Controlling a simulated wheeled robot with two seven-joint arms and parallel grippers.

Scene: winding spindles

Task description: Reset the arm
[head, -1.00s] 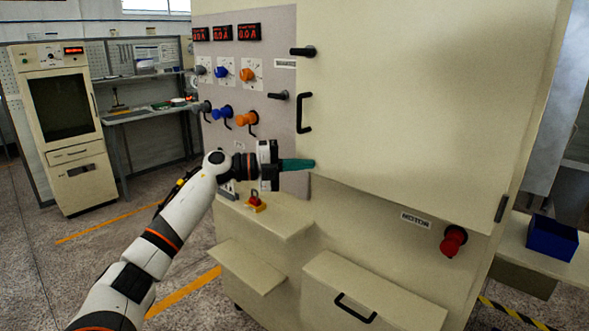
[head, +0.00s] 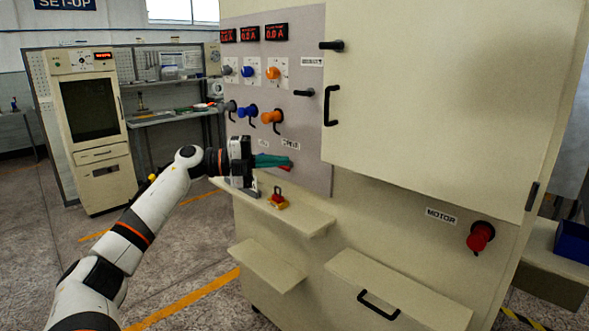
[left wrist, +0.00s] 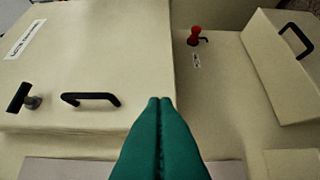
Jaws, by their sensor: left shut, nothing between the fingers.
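My left arm comes in from the left in the head view and reaches in front of the cream cabinet (head: 430,80). My left gripper (head: 290,161) has green fingers that are shut with nothing between them. It is near the lower part of the control panel (head: 300,100), above a small shelf (head: 300,215). In the left wrist view the two green fingertips (left wrist: 160,100) lie together, with the cabinet door handle (left wrist: 92,98) and a red knob (left wrist: 194,35) beyond them. My right gripper does not show.
The panel carries grey, blue and orange knobs (head: 271,117) under red displays. A yellow and red switch (head: 278,200) sits on the shelf. A red motor knob (head: 480,236) sticks out at lower right. A blue bin (head: 573,241) is at the right edge. Open floor lies left.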

